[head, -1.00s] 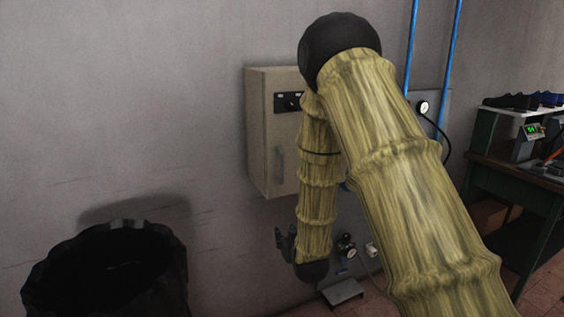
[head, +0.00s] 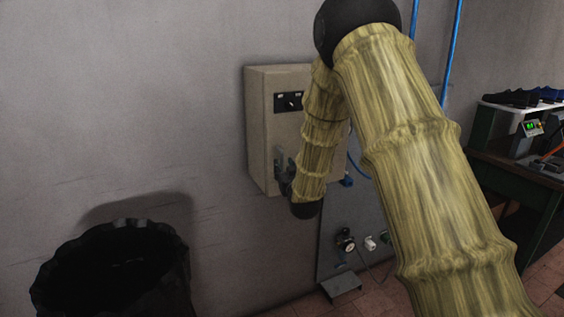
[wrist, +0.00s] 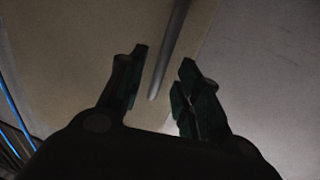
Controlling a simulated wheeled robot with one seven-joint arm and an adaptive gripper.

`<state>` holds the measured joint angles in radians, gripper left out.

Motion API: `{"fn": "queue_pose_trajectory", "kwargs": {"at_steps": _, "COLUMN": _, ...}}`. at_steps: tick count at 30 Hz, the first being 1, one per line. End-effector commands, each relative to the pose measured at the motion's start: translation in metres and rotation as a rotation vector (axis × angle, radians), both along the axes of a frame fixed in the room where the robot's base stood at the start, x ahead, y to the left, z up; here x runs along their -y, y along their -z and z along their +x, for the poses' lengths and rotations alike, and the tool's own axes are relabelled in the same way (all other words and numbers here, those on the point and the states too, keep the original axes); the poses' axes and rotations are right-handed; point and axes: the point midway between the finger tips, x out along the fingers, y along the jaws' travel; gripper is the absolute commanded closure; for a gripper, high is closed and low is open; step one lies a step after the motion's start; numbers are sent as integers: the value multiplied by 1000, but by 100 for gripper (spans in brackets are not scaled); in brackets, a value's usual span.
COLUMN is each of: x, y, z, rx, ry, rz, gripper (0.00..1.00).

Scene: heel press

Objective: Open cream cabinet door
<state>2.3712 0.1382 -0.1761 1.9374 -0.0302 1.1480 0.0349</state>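The cream cabinet (head: 262,130) hangs on the grey wall, and its door is shut. Its door also fills much of the wrist view (wrist: 70,50). A vertical bar handle (wrist: 170,50) on the door lies in line with the space between my fingers. My gripper (wrist: 160,85) is open, with one finger on each side of the handle's line; I cannot tell whether either touches it. In the head view my gripper (head: 284,166) is at the door's lower left, over the handle, which it mostly hides. My arm covers the cabinet's right part.
A black bin (head: 110,270) stands at the lower left by the wall. A green bench (head: 500,165) with shoes stands at the right. The wall left of the cabinet is clear.

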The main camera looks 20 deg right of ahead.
Motion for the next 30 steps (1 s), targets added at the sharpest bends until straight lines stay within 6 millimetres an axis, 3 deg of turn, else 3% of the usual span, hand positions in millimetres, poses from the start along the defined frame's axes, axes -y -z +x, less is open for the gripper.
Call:
{"fn": "queue_pose_trajectory", "kwargs": {"at_steps": 9, "x": 6, "y": -1, "z": 31, "rx": 0, "ry": 0, "rz": 0, "gripper": 66}}
{"fn": "queue_pose_trajectory", "kwargs": {"at_steps": 20, "x": 7, "y": 1, "z": 34, "rx": -1, "ry": 0, "rz": 0, "gripper": 66}}
{"fn": "queue_pose_trajectory", "kwargs": {"at_steps": 25, "x": 7, "y": 0, "z": 33, "rx": -1, "ry": 0, "rz": 0, "gripper": 97}}
{"fn": "queue_pose_trajectory", "kwargs": {"at_steps": 30, "x": 7, "y": 0, "z": 33, "rx": -1, "ry": 0, "rz": 0, "gripper": 100}}
